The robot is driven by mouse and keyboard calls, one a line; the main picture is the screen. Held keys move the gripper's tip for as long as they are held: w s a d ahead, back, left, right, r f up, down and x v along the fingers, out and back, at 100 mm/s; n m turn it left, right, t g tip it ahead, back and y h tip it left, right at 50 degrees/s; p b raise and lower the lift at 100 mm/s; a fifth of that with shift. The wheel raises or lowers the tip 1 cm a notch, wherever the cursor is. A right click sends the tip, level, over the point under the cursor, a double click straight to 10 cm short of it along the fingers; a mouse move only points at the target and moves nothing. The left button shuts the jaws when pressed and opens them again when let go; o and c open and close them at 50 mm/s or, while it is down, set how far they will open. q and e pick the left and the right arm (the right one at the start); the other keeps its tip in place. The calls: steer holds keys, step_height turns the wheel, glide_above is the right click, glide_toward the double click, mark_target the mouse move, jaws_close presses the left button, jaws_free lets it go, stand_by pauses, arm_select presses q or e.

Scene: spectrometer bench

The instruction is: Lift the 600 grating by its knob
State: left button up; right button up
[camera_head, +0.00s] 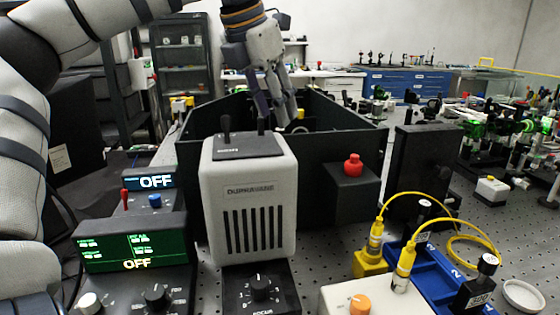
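My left gripper (279,108) points down into the open black box (341,140) behind the white lamp housing. Its fingers show as two prongs with a narrow gap, but the tips are partly hidden, so I cannot tell whether they are open or hold something. I cannot make out a grating marked 600; the box floor is hidden. My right gripper is not in view.
The white lamp housing (247,205) stands in front of the box. A red button (352,165) sits on a black block beside it. Yellow fibres (466,222) loop near a blue tray (437,275). Two displays (133,246) read OFF at left. Perforated bench (517,235) shows free at right.

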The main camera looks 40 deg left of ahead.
arm_select(q)
steer(key=x, duration=0.3)
steer(key=shift+a+f, duration=0.15)
jaws_close()
